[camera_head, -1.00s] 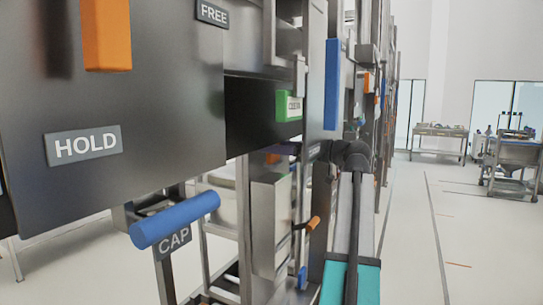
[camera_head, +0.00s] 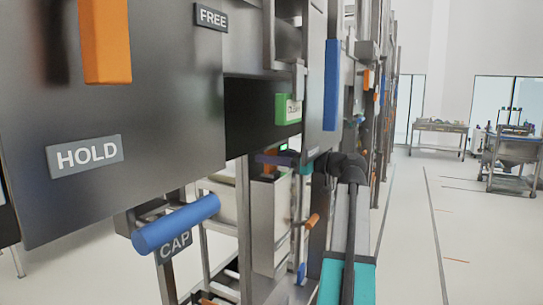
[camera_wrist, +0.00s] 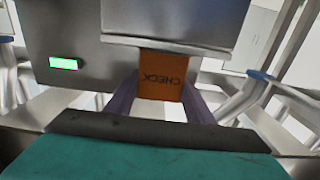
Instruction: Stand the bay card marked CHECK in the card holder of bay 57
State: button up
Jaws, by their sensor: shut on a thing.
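The orange card marked CHECK (camera_wrist: 162,78) is between the two dark purple fingers of my gripper (camera_wrist: 160,102) in the wrist view. Its lettering is upside down there. Its far edge meets the lower lip of a grey metal part (camera_wrist: 170,22); I cannot tell whether it touches. In the head view my gripper (camera_head: 275,159) is low beside the rack, below a green-edged card reading CLEAN (camera_head: 288,109). The card in my gripper is mostly hidden there. No number 57 is readable, and I cannot tell which part is its card holder.
A small green light (camera_wrist: 63,64) glows on a grey panel beside the card. HOLD (camera_head: 86,156), FREE (camera_head: 211,16) and CAP (camera_head: 174,246) plates are on the near rack. A blue cylinder (camera_head: 176,222) juts out near CAP. The aisle floor (camera_head: 410,240) at right is clear.

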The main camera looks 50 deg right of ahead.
jog(key=shift+f, duration=0.15)
jog(key=o, duration=1.1)
jog(key=shift+r, duration=0.25)
jog(key=shift+s+d+f, duration=0.15)
jog(key=shift+s+d, duration=0.05)
jog(key=shift+s, duration=0.1)
jog(key=shift+b+v, duration=1.85)
jog(key=shift+v, duration=3.85)
